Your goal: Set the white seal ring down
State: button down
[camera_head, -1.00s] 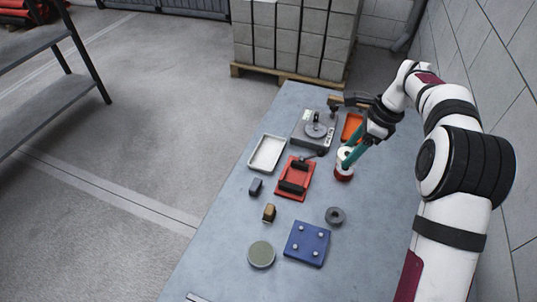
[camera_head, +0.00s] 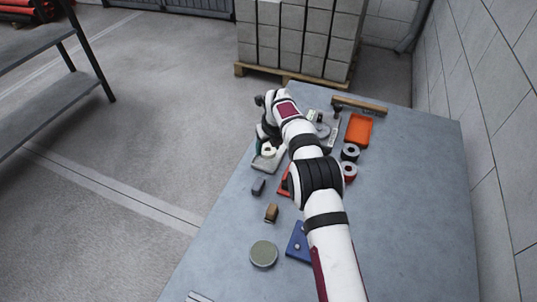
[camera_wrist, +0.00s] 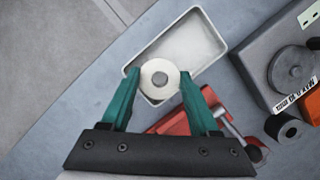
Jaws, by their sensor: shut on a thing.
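The white seal ring (camera_wrist: 169,89) is held between the two teal fingertips of my gripper (camera_wrist: 159,77) in the wrist view. It is over the white rectangular tray (camera_wrist: 208,34), towards its near end; the gap between ring and tray floor cannot be told. In the head view my gripper (camera_head: 266,146) is at the white tray (camera_head: 260,167), at the table's left side. My arm hides part of the tray, and the ring is hardly visible there.
A red fixture (camera_wrist: 172,127) lies right beside the tray. A grey device (camera_wrist: 262,62) stands further right. The table's right side is clear.

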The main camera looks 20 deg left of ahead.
aim_at(269, 152)
jog(key=shift+f, duration=1.9)
jog(key=shift+f, duration=0.1)
jog(key=shift+c, duration=2.1)
grip_release()
